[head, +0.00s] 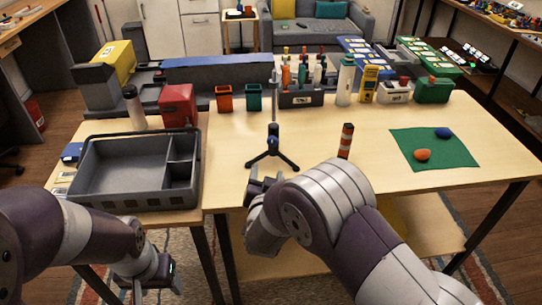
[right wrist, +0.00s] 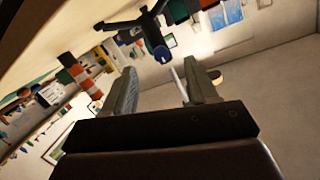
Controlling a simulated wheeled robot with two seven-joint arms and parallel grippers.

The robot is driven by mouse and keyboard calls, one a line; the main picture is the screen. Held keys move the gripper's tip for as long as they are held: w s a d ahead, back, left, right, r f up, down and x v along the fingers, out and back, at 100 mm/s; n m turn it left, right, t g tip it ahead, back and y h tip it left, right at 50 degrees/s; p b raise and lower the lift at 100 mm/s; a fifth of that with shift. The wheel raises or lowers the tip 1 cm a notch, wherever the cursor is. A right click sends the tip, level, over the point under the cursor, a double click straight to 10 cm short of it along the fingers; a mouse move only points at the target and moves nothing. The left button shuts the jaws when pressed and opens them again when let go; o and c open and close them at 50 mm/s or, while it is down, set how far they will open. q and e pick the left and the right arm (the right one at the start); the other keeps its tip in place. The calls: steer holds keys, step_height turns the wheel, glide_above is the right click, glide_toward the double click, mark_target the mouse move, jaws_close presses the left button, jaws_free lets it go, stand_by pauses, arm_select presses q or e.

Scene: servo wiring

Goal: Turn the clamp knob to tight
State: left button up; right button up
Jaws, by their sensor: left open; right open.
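A dark tripod stand (head: 273,115) with a thin post stands near the front edge of the table. Its blue clamp knob (head: 273,142) sits low on the post, just above the spread legs. In the right wrist view the stand appears tilted at the top, with the round blue knob (right wrist: 169,41) ahead of the fingers. My right gripper (head: 264,183) is open and empty, in front of the stand and below the knob, apart from it. In its wrist view the two fingers (right wrist: 158,78) are spread. My left gripper (head: 160,272) is open and empty, low in front of the grey tray.
A grey compartment tray (head: 125,192) stands to the left. An orange-and-dark striped post (head: 346,141) stands right of the stand. A green mat (head: 432,158) holds an orange and a blue object. Cups, bottles and boxes line the back. The tabletop around the stand is mostly clear.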

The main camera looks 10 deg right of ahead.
mark_target(272, 143)
steer(key=shift+s+a+f+m+t+h, duration=0.2)
steer(key=shift+s+m+t+h, duration=0.15)
steer(key=shift+t+h, duration=0.25)
steer(key=shift+d+r+t, duration=0.15)
steer(key=shift+r+t, duration=0.15)
steer(key=w+d, duration=0.1)
steer(key=w, duration=0.7)
steer(key=w+d, duration=0.1)
steer(key=w, duration=0.3)
steer(key=shift+w+d+p, duration=0.1)
steer(key=shift+d+p, duration=0.2)
steer(key=shift+r, duration=0.1)
steer(key=c, duration=1.1)
